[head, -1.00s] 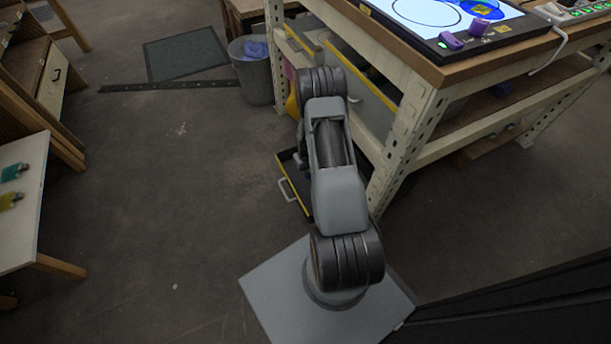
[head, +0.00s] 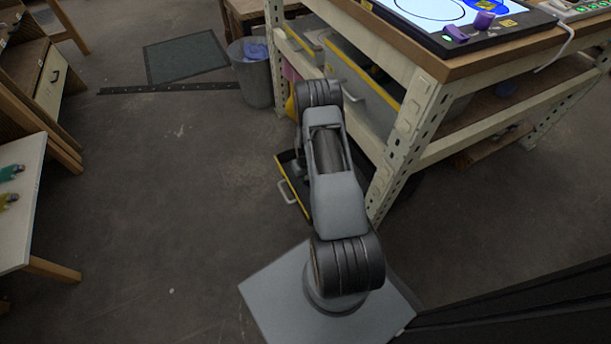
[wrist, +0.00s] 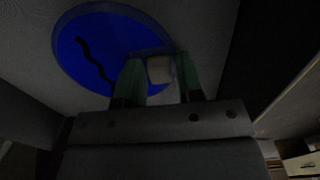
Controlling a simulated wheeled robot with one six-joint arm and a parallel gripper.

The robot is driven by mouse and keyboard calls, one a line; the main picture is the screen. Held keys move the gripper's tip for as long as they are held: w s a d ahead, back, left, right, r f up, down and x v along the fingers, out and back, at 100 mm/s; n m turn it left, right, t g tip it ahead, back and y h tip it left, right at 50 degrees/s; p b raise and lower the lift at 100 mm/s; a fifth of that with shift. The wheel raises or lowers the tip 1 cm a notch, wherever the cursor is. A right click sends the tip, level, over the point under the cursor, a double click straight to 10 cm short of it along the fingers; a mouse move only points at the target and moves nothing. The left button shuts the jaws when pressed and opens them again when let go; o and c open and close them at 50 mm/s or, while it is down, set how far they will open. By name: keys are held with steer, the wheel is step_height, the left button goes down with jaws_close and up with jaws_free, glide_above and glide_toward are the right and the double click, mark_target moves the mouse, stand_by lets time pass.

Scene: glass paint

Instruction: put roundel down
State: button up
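The roundel (wrist: 112,32), a blue disc with a black wavy line, fills the upper left of the dark wrist view. My gripper (wrist: 158,68) has its green fingers on either side of a small pale block (wrist: 159,70) at the roundel's right part; they look shut on it. The fingers and wrist hide the roundel's lower edge. In the head view my arm hides my gripper and the roundel.
A bench (head: 443,72) with a light panel (head: 420,25) on top stands at right. An open yellow-edged drawer (head: 292,190) lies low beside my arm. A grey bin (head: 253,80) stands behind. A white table (head: 18,225) is at left. The floor between is clear.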

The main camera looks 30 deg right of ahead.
steer(key=shift+o, duration=1.1)
steer(key=s+a+r+t+p, duration=0.15)
steer(key=a+r, duration=0.35)
steer(key=r, duration=1.1)
steer(key=a+r+p, duration=0.3)
steer(key=a+r, duration=0.1)
steer(key=r, duration=1.2)
steer(key=s+a+r+n+t, duration=0.1)
steer(key=s+a+r, duration=0.9)
steer(key=s, duration=0.4)
steer(key=shift+r+n, duration=0.3)
steer(key=shift+r, duration=0.5)
